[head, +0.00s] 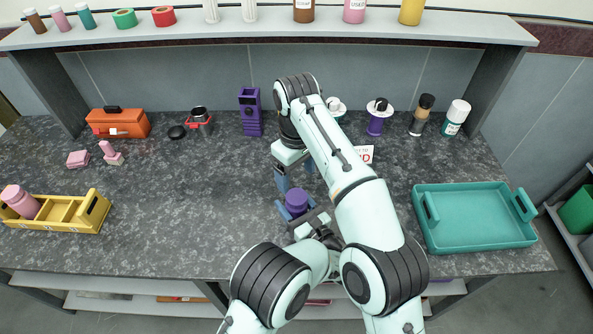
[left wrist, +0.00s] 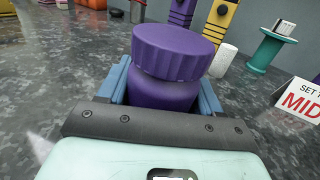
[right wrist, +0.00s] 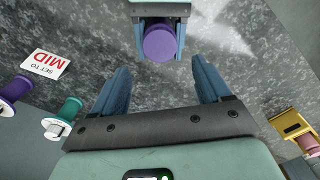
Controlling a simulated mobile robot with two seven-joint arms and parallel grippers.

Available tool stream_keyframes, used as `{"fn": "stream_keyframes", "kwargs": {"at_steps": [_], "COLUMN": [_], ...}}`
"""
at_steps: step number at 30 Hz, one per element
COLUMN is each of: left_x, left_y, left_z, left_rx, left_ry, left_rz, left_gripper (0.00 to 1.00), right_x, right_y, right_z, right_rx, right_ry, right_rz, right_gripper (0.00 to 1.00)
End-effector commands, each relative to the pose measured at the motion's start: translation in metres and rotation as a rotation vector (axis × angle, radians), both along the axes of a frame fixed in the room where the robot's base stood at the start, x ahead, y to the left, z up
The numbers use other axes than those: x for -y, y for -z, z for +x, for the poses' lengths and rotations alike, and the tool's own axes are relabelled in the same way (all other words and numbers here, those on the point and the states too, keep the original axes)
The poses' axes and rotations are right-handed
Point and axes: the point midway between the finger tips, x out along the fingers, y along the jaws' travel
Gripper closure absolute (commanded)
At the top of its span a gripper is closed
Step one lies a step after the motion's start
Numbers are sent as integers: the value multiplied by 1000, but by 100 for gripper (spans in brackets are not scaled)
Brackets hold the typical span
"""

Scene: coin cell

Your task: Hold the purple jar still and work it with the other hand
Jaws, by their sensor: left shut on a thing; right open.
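The purple jar (head: 297,199) stands upright near the front middle of the dark counter, its ribbed lid on. My left gripper (head: 298,213) is shut on its body from the front. In the left wrist view the jar (left wrist: 176,60) sits between the two blue fingers (left wrist: 165,92), with the lid clear above them. My right gripper (head: 294,178) is open and empty just behind and above the jar. In the right wrist view the jar lid (right wrist: 159,43) shows from above, beyond the open fingertips (right wrist: 160,66); I see no contact there.
A purple block-like device (head: 250,112), spools (head: 377,118) and bottles (head: 455,117) line the back. A teal tray (head: 477,238) is at right, a yellow caddy (head: 88,214) at left. Counter left of the jar is clear.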

Motion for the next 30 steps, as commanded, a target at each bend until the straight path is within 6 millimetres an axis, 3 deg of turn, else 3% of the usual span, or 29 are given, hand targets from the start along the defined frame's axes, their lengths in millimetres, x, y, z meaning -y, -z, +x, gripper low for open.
{"fn": "stream_keyframes", "kwargs": {"at_steps": [14,30], "left_x": [0,0], "left_y": [0,0], "left_z": [0,0], "left_rx": [-1,-1], "left_ry": [1,1], "left_rz": [-1,-1], "left_gripper": [100,100], "right_x": [0,0], "right_y": [3,71], "right_z": [0,0], "right_rx": [0,-1], "right_ry": [-21,-20], "right_rz": [0,-1], "right_gripper": [23,23]}}
